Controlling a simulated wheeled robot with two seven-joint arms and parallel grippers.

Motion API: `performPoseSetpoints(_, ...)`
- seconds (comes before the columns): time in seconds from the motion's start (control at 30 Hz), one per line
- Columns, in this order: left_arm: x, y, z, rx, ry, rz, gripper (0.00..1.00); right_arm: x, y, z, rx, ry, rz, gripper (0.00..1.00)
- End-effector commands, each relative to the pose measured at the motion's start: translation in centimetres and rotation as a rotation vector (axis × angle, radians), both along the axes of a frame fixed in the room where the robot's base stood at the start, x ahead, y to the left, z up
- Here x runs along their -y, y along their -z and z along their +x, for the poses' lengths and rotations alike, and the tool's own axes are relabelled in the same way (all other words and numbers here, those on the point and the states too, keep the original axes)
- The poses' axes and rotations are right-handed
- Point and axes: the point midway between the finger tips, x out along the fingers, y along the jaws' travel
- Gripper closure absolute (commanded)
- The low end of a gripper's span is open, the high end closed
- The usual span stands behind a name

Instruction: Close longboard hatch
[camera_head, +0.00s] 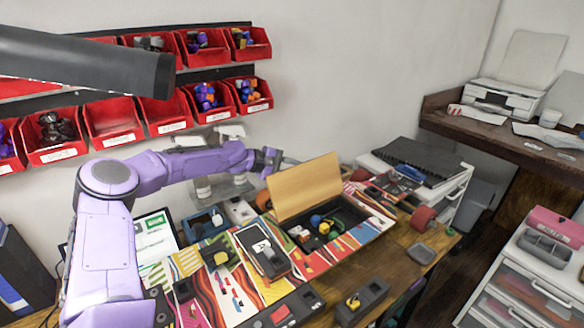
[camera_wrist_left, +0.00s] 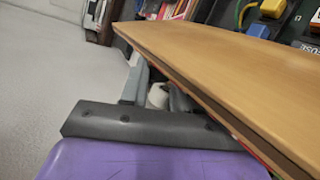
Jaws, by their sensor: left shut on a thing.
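The longboard (camera_head: 218,298) lies across the workbench with a colourful striped deck. Its wooden hatch (camera_head: 305,187) stands raised and tilted open at the back of a dark compartment (camera_head: 347,213). The compartment holds a yellow-blue part and other small parts. My left gripper (camera_head: 281,162) is at the hatch's upper left corner, shut on the hatch. In the left wrist view, the hatch (camera_wrist_left: 235,62) runs diagonally as a wooden panel, and the fingers of my left gripper (camera_wrist_left: 158,92) are partly hidden beside its edge. My right gripper is not in view.
Red parts bins (camera_head: 110,118) hang on the wall behind the bench. A grey holder with a yellow part (camera_head: 362,300) stands at the front. A drawer unit (camera_head: 535,262) stands at the right.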

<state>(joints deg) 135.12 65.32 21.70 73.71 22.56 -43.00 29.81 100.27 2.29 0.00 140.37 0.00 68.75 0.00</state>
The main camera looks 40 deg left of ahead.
Motion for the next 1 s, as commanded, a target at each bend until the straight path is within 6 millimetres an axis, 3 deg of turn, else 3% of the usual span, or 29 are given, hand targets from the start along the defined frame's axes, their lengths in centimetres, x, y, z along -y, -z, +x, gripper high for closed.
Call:
performPoseSetpoints(0.1,0.8,-1.1,-0.3,0.018,0.003,0.067,1.0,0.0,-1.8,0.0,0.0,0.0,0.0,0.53)
performPoseSetpoints(0.4,3.4,-2.1,-1.0,0.08,0.004,0.285,1.0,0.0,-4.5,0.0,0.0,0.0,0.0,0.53)
performPoseSetpoints(1.0,6.3,-2.1,-1.9,0.149,0.002,0.526,1.0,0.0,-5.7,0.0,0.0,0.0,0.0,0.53)
